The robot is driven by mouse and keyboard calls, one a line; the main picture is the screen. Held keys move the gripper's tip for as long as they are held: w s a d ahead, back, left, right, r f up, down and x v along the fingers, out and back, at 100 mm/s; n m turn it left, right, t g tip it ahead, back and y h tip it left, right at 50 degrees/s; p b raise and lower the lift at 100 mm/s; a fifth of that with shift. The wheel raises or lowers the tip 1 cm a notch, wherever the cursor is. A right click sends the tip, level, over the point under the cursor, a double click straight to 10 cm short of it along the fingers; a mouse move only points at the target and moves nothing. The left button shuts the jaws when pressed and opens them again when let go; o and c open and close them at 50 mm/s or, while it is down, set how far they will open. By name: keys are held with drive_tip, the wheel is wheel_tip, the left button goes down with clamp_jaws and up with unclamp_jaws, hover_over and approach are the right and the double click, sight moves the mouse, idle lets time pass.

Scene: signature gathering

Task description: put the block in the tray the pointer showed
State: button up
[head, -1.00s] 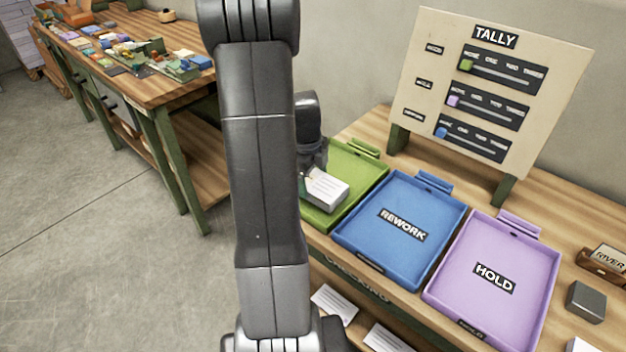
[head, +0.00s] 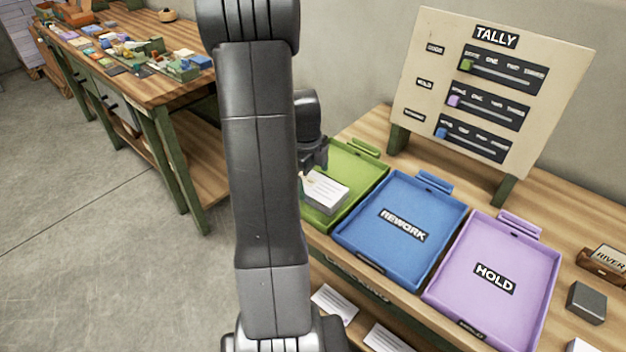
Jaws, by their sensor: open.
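A pale block with a white, printed top (head: 327,188) is at the near part of the green tray (head: 352,172), partly hidden behind my arm. My gripper (head: 308,172) is open at the block's upper left side. Its fingertips are mostly hidden, so I cannot tell whether they touch the block. The blue tray (head: 385,248), labelled REWORK, and the purple tray (head: 510,250), labelled HOLD, are empty. The green tray's label is hidden. No pointer is recognisable in view.
A TALLY board (head: 420,90) stands behind the trays, its three sliders at the left ends. A dark grey block (head: 587,302) and a wooden card holder (head: 602,264) sit at the right. Cards (head: 335,303) lie in front. A cluttered workbench (head: 150,85) stands at the left.

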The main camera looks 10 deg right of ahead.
sight(309, 184)
wheel_tip(309, 184, up, 10)
drive_tip(key=a, duration=0.1)
drive_tip(key=shift+r, duration=0.2)
drive_tip(key=shift+f, duration=0.1)
drive_tip(key=f, duration=0.8)
drive_tip(key=d+f, duration=0.1)
drive_tip(key=f, duration=0.3)
drive_tip(key=shift+d+f, duration=0.1)
wheel_tip(309, 184, up, 3)
drive_tip(key=shift+f, duration=0.1)
drive_tip(key=shift+r, duration=0.65)
drive_tip(key=shift+f, duration=0.1)
